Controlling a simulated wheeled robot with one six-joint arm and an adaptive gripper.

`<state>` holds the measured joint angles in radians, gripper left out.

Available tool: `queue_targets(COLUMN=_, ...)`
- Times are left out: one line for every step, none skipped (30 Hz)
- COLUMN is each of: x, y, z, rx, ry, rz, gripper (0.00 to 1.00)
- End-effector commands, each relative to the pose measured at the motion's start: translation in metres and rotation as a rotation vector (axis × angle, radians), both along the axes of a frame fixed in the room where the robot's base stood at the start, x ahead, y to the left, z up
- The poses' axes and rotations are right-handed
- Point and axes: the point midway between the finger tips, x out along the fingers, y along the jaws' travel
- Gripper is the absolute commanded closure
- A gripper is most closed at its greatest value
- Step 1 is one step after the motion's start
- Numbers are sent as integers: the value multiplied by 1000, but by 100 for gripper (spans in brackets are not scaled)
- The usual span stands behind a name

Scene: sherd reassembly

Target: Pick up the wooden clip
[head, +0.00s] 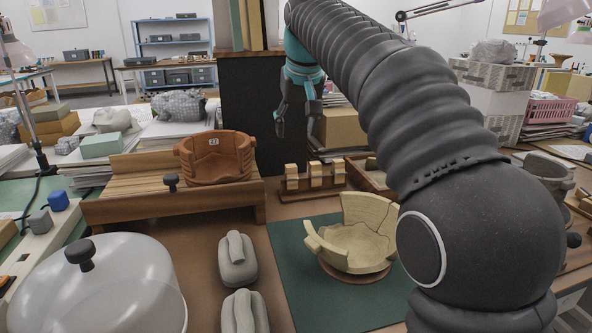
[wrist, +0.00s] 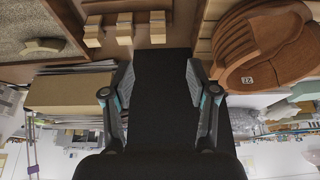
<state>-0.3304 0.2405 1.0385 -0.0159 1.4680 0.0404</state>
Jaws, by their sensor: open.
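Several light wooden clips (head: 316,173) stand in a row on a brown wooden rack (head: 312,194), behind the green mat in the head view. In the wrist view, which is upside down, the clips (wrist: 125,28) show at the top, left of centre. My gripper (head: 296,122) hangs in the air above and behind the rack, in front of a black panel. In the wrist view my gripper (wrist: 160,78) has its two fingers wide apart with nothing between them.
A terracotta vessel (head: 216,160) sits on a slatted wooden stand (head: 130,203) to the left. A cream sherd bowl (head: 352,240) stands on the green mat (head: 300,290). A clear dome (head: 110,290) and grey padded pieces (head: 237,262) are in front. A sand-filled tray (wrist: 35,30) lies beside the rack.

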Motion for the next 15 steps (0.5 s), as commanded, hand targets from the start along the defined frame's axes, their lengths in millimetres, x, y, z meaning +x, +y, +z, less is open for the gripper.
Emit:
queue_targets(x=6, y=5, z=0, rx=-1, ry=1, rz=3, gripper=42)
queue_targets(x=8, y=6, z=1, rx=-1, ry=1, rz=4, gripper=42)
queue_targets(x=10, y=6, z=1, rx=-1, ry=3, rz=3, gripper=42)
queue_targets(x=12, y=7, z=0, rx=-1, ry=3, rz=3, gripper=42)
queue_targets(x=14, y=6, z=-1, rx=-2, ry=4, rz=1, gripper=42)
queue_targets(x=16, y=6, z=-4, rx=-2, ry=5, rz=0, gripper=42)
queue_targets(x=17, y=5, z=-7, rx=-2, ry=5, rz=-2, gripper=42)
queue_targets(x=19, y=4, z=-11, rx=-2, ry=5, rz=-4, gripper=42)
queue_targets(x=22, y=3, z=-17, rx=-2, ry=7, rz=-7, gripper=42)
queue_targets(x=24, y=3, z=-22, rx=-2, ry=6, rz=-9, gripper=42)
queue_targets(x=26, y=2, z=-28, rx=-2, ry=7, rz=-10, gripper=42)
queue_targets(x=29, y=2, z=-36, rx=-2, ry=6, rz=-12, gripper=42)
queue_targets(x=32, y=2, z=-42, rx=-2, ry=6, rz=-12, gripper=42)
queue_targets(x=34, y=2, z=-47, rx=-2, ry=6, rz=-13, gripper=42)
queue_targets(x=36, y=2, z=-53, rx=-1, ry=5, rz=-13, gripper=42)
